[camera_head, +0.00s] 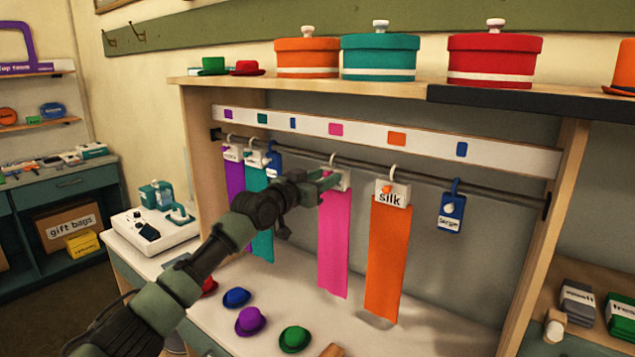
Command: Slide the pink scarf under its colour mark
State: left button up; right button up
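The pink scarf (334,245) hangs from a hanger on the dark rail (445,183), between the teal scarf (262,225) and the orange scarf (387,262). In the picture its hook is almost straight below the pink mark (336,129) on the white strip (365,133). My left gripper (328,181) reaches in from the left, with its fingertips at the pink scarf's hanger block and partly covering it. Whether the fingers are closed on the block cannot be made out. My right gripper is out of view.
A purple scarf (235,178) and a small blue hanger (273,160) hang left; another blue hanger (450,210) hangs right. Bare rail lies between the orange scarf and that hanger. Small hats, including a purple one (250,320), lie on the counter (440,335) below.

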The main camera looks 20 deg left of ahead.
pick_arm(q)
jog(key=b+v, duration=0.2)
jog(key=v, duration=0.5)
jog(key=shift+s, duration=0.2)
